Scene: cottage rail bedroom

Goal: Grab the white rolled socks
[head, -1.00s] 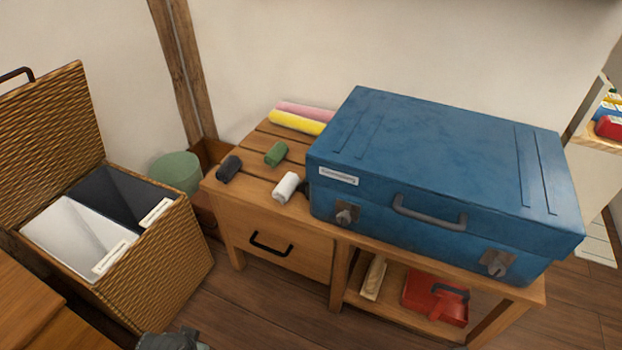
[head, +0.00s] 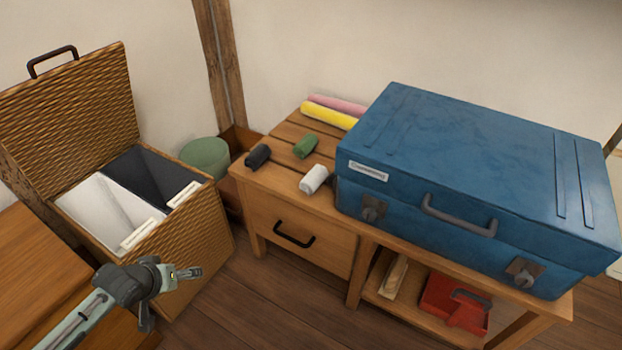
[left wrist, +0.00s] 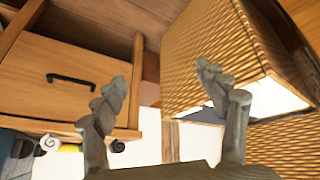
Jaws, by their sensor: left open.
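The white rolled socks (head: 314,179) lie on the wooden bench top, just left of the blue suitcase (head: 480,170). A small white roll end (left wrist: 48,144), apparently the same socks, shows at the lower left of the left wrist view. My left gripper (head: 174,295) is open and empty, in front of the wicker hamper, well to the lower left of the socks. Its two spread fingers (left wrist: 161,75) show in the left wrist view with nothing between them. My right gripper is not in view.
Black (head: 257,156) and green (head: 305,146) rolls lie near the white socks, with yellow (head: 329,115) and pink (head: 338,105) rolls behind. The lidded wicker hamper (head: 195,245) stands open at left. The bench drawer (head: 300,236) is shut.

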